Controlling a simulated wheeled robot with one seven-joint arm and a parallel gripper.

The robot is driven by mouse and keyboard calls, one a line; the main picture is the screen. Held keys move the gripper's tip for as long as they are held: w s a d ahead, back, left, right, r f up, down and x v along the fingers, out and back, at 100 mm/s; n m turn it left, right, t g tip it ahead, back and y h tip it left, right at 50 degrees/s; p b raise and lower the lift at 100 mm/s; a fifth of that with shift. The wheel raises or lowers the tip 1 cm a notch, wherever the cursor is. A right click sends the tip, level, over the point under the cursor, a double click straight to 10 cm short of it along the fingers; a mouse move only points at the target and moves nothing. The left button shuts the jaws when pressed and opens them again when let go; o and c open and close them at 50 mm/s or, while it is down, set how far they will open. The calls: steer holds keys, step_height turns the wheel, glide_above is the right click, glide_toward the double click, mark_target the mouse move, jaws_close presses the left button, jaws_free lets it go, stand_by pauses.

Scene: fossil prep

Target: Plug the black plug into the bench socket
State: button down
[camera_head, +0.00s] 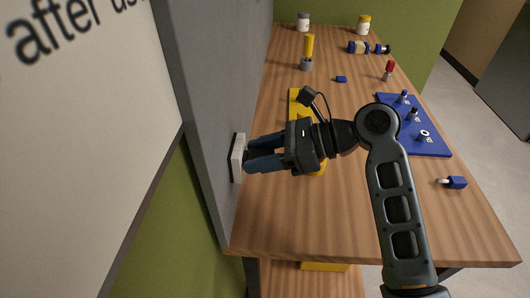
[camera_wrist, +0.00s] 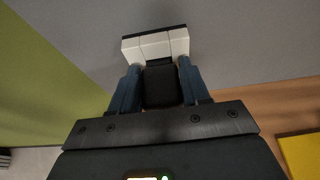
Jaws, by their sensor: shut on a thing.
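The bench socket (camera_head: 238,157) is a white block on the grey upright panel at the left edge of the bench. In the wrist view the socket (camera_wrist: 156,45) shows a white face in sections, straight ahead of the fingers. My gripper (camera_head: 249,156) is at the socket, its blue fingers pointing left at it. In the wrist view my gripper (camera_wrist: 160,85) is shut on the black plug (camera_wrist: 161,88), which lies between the fingers. The plug's front end is close to or against the socket's lower middle; its prongs are hidden, so I cannot tell how far in it sits.
The wooden bench (camera_head: 300,220) is clear at the front. A blue board with pegs (camera_head: 432,139) lies at right, near a blue-handled item (camera_head: 453,182). A yellow item (camera_head: 294,104) lies partly under my arm. Jars (camera_head: 363,25) stand at the back.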

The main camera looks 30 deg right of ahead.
steer(key=shift+c, duration=2.3)
jaws_free()
steer(key=shift+a, duration=0.15)
steer(key=v, duration=0.8)
steer(key=shift+w, duration=0.15)
